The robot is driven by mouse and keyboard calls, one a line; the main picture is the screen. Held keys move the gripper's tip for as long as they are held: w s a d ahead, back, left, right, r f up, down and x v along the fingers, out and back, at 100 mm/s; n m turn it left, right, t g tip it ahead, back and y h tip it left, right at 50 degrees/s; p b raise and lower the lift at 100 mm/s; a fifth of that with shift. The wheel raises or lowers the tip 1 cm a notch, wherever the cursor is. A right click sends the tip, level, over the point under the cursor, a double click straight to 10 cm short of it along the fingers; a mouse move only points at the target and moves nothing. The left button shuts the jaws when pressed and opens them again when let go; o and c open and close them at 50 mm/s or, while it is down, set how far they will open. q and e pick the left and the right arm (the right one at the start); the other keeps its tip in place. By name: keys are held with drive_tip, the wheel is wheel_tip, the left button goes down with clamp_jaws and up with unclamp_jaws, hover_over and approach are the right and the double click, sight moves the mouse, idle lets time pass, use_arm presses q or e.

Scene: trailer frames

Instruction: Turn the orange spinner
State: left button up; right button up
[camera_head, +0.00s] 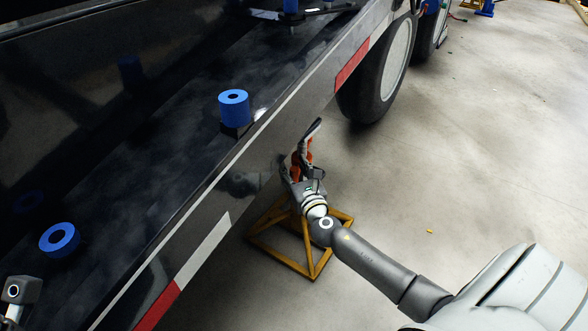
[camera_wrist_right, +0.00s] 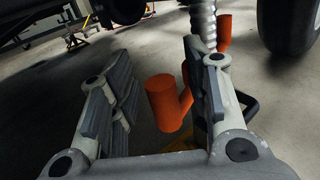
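The orange spinner (camera_head: 308,152) shows as a small patch between the fingers of my right gripper (camera_head: 299,152), beside the trailer's lower side. In the right wrist view, its near orange cylinder (camera_wrist_right: 163,103) lies between the two spread fingers of the right gripper (camera_wrist_right: 160,85), closer to the right finger. An orange arm runs from it behind that finger, and another orange part (camera_wrist_right: 224,32) shows beyond, near a ribbed metal screw (camera_wrist_right: 203,22). The fingers are open; I cannot tell whether the right one touches the spinner.
The dark trailer frame (camera_head: 210,197) fills the left, with blue cylinders (camera_head: 234,110) on it. A yellow stand base (camera_head: 313,268) sits on the floor under the right gripper. Wheels (camera_head: 382,75) stand farther back. The concrete floor (camera_head: 480,150) at right is mostly clear.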

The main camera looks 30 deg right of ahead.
clamp_jaws()
drive_tip(key=shift+s+d+n+y+b, duration=0.25)
drive_tip(key=shift+s+d+y+b, duration=0.15)
drive_tip(key=shift+d, duration=0.35)
drive_tip(key=shift+s+d+n+y+b, duration=0.2)
drive_tip(key=shift+s+d+y, duration=0.15)
drive_tip(key=shift+s+d, duration=0.3)
drive_tip(key=shift+s+d+n+y+b, duration=0.25)
drive_tip(key=shift+s+d+y+b, duration=0.1)
drive_tip(key=shift+d, duration=0.45)
drive_tip(key=shift+r, duration=0.1)
drive_tip(key=shift+c, duration=0.3)
unclamp_jaws()
drive_tip(key=shift+o, duration=0.4)
drive_tip(key=shift+a, duration=0.1)
